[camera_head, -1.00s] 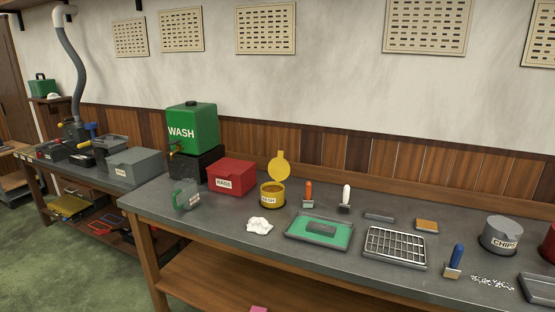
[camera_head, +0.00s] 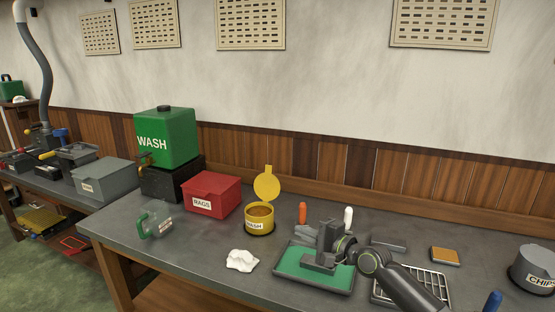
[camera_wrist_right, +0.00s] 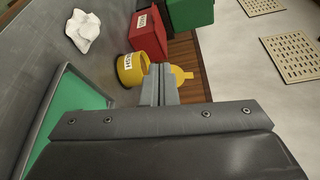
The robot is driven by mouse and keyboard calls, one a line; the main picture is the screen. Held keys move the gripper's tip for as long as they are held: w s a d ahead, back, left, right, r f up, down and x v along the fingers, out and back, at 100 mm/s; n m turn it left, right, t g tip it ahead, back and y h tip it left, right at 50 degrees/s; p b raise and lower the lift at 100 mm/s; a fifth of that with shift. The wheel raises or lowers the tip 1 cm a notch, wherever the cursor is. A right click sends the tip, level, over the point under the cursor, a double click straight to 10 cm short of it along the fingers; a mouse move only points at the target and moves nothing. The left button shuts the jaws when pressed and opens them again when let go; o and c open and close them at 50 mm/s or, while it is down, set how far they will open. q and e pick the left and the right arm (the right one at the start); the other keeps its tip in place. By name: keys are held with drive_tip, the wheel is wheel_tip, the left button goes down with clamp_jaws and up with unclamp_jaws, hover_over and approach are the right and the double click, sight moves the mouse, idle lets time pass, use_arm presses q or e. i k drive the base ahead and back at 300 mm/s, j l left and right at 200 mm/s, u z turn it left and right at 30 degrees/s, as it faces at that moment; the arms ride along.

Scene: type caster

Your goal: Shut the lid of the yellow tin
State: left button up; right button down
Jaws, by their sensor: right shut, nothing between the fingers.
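The yellow tin (camera_head: 259,224) stands on the grey bench, labelled and holding something brown. Its round yellow lid (camera_head: 267,184) stands up open at the tin's back edge. My right gripper (camera_head: 303,231) is over the green tray, to the right of the tin and apart from it, with its fingers shut and empty. In the right wrist view the shut fingers (camera_wrist_right: 160,72) point toward the tin (camera_wrist_right: 131,69) and hide part of the lid (camera_wrist_right: 182,75). My left gripper is not in view.
A red rags box (camera_head: 211,194) is left of the tin, with a green wash container (camera_head: 167,137) behind it. A crumpled white cloth (camera_head: 242,260) lies in front. The green tray (camera_head: 290,264) is under my right gripper. Orange and white handles (camera_head: 348,216) stand behind it.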

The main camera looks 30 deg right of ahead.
sight(266, 186)
drive_tip(key=i+l, duration=0.9)
drive_tip(key=i, duration=0.1)
